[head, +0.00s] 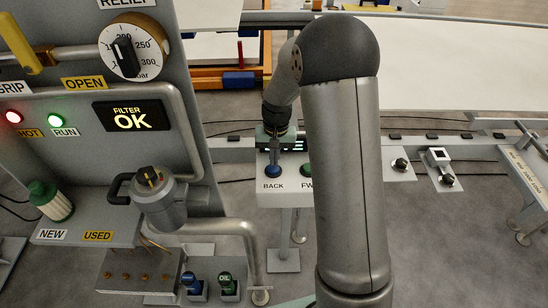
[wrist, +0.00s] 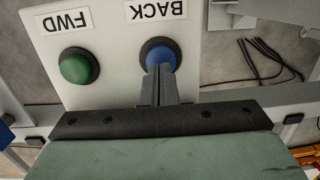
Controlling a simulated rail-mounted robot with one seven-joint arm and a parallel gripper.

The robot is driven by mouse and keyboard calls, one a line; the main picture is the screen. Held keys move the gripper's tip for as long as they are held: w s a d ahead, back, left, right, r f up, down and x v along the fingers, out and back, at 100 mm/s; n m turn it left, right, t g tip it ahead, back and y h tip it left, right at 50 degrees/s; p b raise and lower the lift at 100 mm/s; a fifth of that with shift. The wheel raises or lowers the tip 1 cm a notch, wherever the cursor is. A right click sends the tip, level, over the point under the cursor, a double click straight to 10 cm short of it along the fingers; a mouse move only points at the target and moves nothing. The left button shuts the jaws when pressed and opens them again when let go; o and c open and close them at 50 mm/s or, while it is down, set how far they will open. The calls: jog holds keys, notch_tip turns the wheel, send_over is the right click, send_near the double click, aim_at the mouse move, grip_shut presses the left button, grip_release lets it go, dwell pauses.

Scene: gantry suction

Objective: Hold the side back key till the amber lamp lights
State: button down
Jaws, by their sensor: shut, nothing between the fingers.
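The BACK key is a round blue button in a dark collar on a pale panel. It shows in the head view (head: 273,171) and upside down in the wrist view (wrist: 163,52). My gripper (head: 275,158) comes down from above with its fingers together and nothing between them. In the wrist view the fingertips (wrist: 159,70) overlap the blue button's near edge. They are at or touching it; I cannot tell whether it is pressed in. I make out no lit amber lamp; a red lamp (head: 14,116) and a green lamp (head: 55,121) glow on the cabinet.
A green FWD button (wrist: 79,66) sits beside the BACK key on the same panel. A filter display (head: 133,115) reads OK on the grey cabinet at left. A small panel with a black knob (head: 399,165) stands right of my arm. A conveyor rail runs behind.

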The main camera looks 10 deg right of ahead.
notch_tip(320, 180, up, 11)
jog(key=w+b, duration=0.1)
jog(key=shift+d+r+b, duration=0.15)
jog(key=shift+d+b, duration=0.2)
jog(key=shift+b, duration=0.05)
jog(key=s+a+r+n+t, duration=0.1)
jog(key=s+n, duration=0.1)
jog(key=s, duration=2.5)
jog(key=shift+s+a+n+h, duration=0.2)
jog(key=shift+s+n+h, duration=0.1)
jog(key=shift+n, duration=0.1)
